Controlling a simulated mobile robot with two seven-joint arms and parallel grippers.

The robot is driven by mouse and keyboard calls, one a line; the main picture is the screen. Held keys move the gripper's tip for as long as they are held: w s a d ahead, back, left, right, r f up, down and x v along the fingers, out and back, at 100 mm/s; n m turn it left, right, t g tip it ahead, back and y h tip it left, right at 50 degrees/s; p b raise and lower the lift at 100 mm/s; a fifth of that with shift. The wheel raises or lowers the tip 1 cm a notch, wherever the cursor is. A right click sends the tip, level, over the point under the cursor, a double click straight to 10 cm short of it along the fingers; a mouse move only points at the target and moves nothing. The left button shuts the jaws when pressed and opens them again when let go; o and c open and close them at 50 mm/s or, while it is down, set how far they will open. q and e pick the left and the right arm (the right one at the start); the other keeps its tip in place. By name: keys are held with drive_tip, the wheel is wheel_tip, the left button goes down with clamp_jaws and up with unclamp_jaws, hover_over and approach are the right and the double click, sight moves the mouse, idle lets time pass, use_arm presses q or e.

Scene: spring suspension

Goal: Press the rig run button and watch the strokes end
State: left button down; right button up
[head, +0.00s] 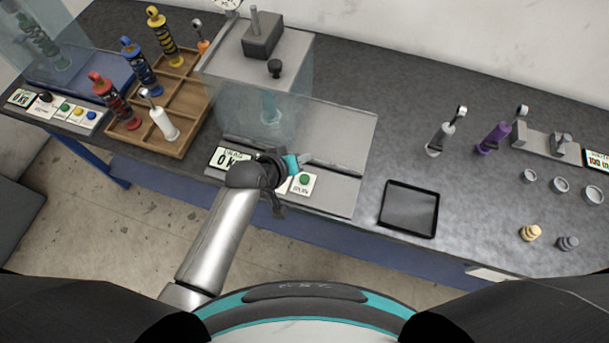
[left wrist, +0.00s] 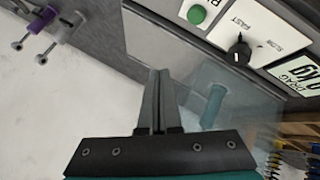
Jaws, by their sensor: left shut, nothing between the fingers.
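The green run button (head: 304,179) sits on a white plate marked RUN at the front of the rig's base. It also shows at the top of the left wrist view (left wrist: 197,14). My left gripper (head: 306,157) is shut and empty; in the left wrist view its fingers (left wrist: 158,72) are together and apart from the button. The drag display (head: 229,158) starts with 0 and shows kg in the left wrist view (left wrist: 298,76). A black knob (left wrist: 239,53) is marked FAST and SLOW. A teal shock (head: 269,106) stands behind the clear guard. My right gripper is out of view.
A wooden tray (head: 188,119) with coloured shocks is at the left, near another button panel (head: 72,112). A black tray (head: 409,209) lies right of the rig. Purple (head: 493,138) and grey shocks, rings and small parts are further right. Bench between them is clear.

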use_arm(q)
drive_tip(key=shift+w+d, duration=0.1)
drive_tip(key=shift+d, duration=0.05)
drive_tip(key=shift+f, duration=0.15)
drive_tip(key=b, duration=0.6)
hover_over(303, 182)
wheel_tip(303, 182, down, 8)
drive_tip(key=shift+r, duration=0.1)
drive_tip(key=shift+f+b, duration=0.4)
drive_tip(key=shift+b, duration=0.05)
drive_tip(key=shift+f, duration=0.15)
idle(1.6)
drive_tip(key=shift+f, duration=0.3)
